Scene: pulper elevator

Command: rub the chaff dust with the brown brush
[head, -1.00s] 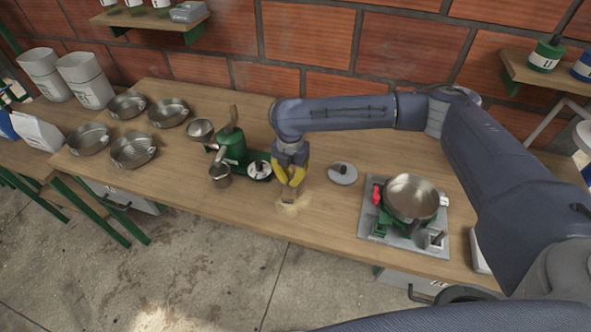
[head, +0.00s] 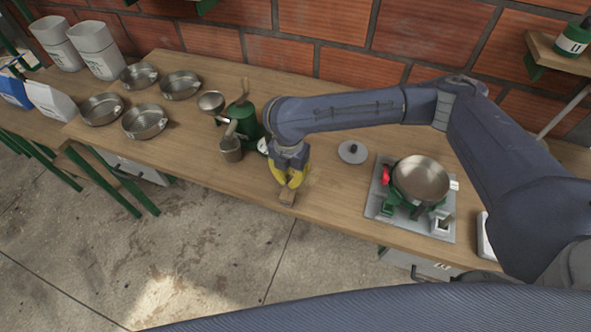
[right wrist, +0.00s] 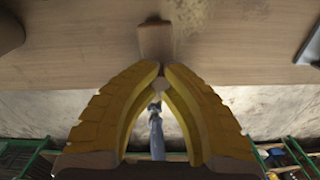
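My right gripper (head: 289,180) has yellow fingers closed together, pointing down near the table's front edge. The brown brush (head: 286,197), a small wooden block, is at its fingertips and close to the tabletop. In the right wrist view the brush (right wrist: 155,42) shows just beyond the fingertips (right wrist: 160,72), which meet around its near end. The pale chaff dust (head: 313,176) is a faint patch on the wood, just right of the gripper and partly hidden by it. Dust (right wrist: 188,14) also shows at the top of the right wrist view. My left gripper is out of view.
The green grinder (head: 243,122) stands left of my gripper, with a metal cup (head: 231,150) beside it. A round grey lid (head: 352,152) and a pan (head: 421,180) on a burner are to the right. Several metal pans (head: 144,121) stand at the left.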

